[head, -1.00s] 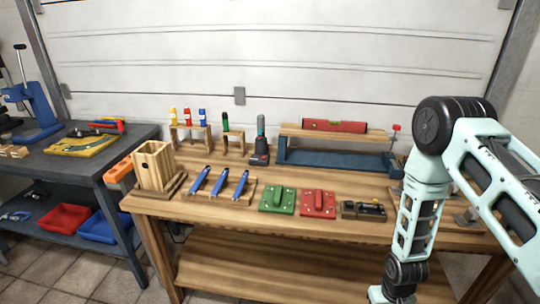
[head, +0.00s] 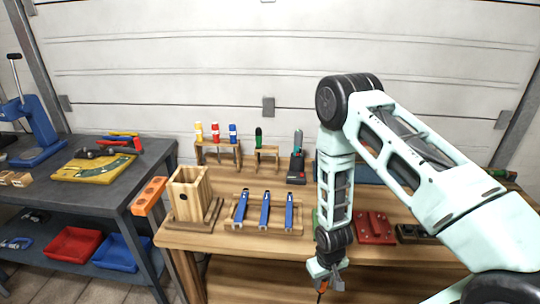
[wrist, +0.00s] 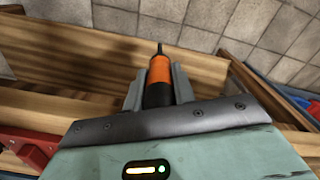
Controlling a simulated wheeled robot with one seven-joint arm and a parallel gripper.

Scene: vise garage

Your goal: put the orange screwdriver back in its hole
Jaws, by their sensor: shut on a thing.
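My gripper (head: 325,277) hangs low at the front edge of the wooden workbench (head: 190,240). It is shut on the orange screwdriver (wrist: 160,72), which has a black band and a thin dark tip; a bit of its orange shows below the fingers in the head view (head: 322,286). A wooden rack (head: 237,148) at the back holds yellow, red and blue-handled tools. The holes in the rack tops are too small to make out.
A wooden box (head: 190,196) and a tray with blue-handled tools (head: 240,208) stand at the left front. A dark charger-like device (head: 297,170) stands right of the racks. A red block (head: 375,228) lies right of my arm. An orange holed strip (head: 149,196) is between the benches.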

